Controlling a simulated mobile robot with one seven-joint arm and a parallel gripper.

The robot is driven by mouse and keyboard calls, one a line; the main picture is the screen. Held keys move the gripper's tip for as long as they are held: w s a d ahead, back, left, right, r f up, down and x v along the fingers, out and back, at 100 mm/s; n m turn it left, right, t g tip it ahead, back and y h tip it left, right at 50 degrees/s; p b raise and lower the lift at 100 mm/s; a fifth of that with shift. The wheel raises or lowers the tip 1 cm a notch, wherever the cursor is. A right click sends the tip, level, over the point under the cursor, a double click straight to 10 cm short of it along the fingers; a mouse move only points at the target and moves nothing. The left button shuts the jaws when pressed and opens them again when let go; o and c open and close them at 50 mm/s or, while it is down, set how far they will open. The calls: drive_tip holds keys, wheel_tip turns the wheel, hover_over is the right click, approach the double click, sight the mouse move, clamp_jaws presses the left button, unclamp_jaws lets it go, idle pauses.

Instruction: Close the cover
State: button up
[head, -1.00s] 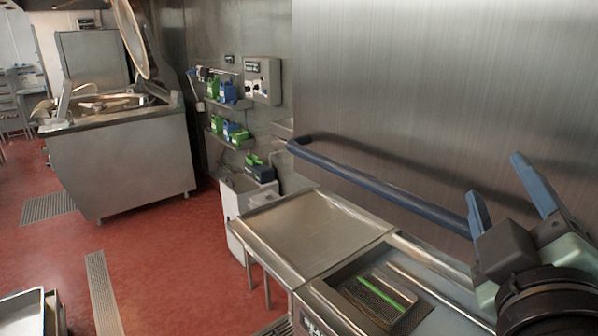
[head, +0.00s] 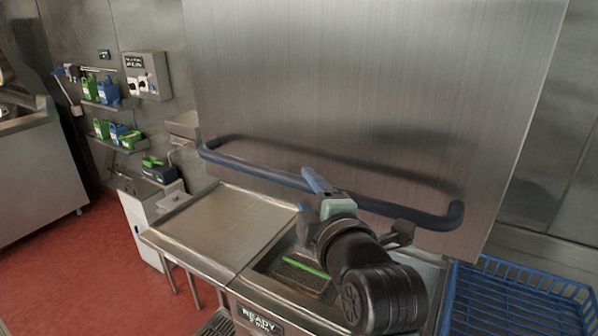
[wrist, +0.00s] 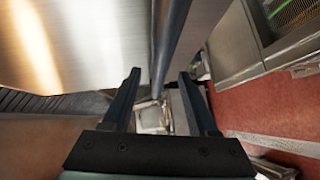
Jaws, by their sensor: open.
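A large steel hood cover (head: 350,90) stands raised above a dishwasher counter. A long blue bar handle (head: 270,178) runs along its lower front. My gripper (head: 308,193) is in front of the handle, near its middle, with its blue fingers apart. In the wrist view the handle (wrist: 167,45) runs down the picture and appears between the open fingertips (wrist: 159,76). I cannot tell whether the fingers touch it. My wrist hides part of the dishwasher's wash bay (head: 300,278) under the cover.
A steel side table (head: 215,225) adjoins the wash bay at left. A blue rack (head: 515,300) is at right. Bottle shelves (head: 118,105) and a control box (head: 147,75) are on the left wall. A steel kettle unit (head: 35,165) is cut by the left edge. Red floor (head: 85,250) is clear between.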

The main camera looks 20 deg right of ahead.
sight(303, 188)
drive_tip(key=shift+w+d+f+p, duration=0.15)
drive_tip(key=shift+w+p, duration=0.25)
drive_tip(key=shift+w, duration=0.85)
drive_tip(key=shift+w+d+f+p, duration=0.15)
drive_tip(key=shift+w+p, duration=0.25)
drive_tip(key=shift+w, duration=0.8)
clamp_jaws()
drive_tip(key=shift+f, duration=0.1)
